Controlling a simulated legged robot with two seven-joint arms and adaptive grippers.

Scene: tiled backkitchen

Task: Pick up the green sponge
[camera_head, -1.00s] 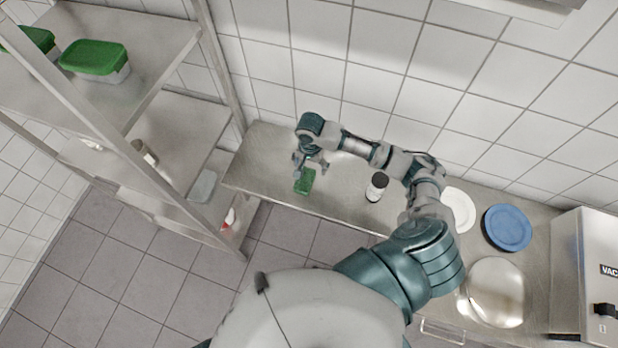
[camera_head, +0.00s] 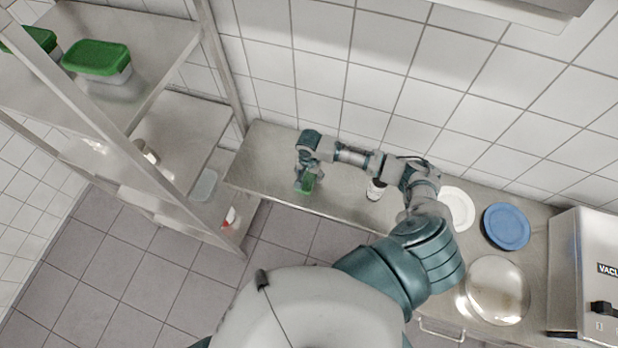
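The green sponge (camera_head: 308,186) lies near the front edge of the steel counter, toward its left end. My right gripper (camera_head: 306,180) is right at the sponge, from above and behind, with its fingers beside it and partly covering it. The view is too small to tell whether the fingers press on the sponge or are still apart from it. My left gripper is not in view.
A bottle (camera_head: 375,189) stands on the counter under my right forearm. A white plate (camera_head: 458,209), a blue plate (camera_head: 507,226) and a shiny round lid (camera_head: 496,290) lie to the right. A steel shelf (camera_head: 140,35) with green-lidded boxes (camera_head: 97,58) stands at left.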

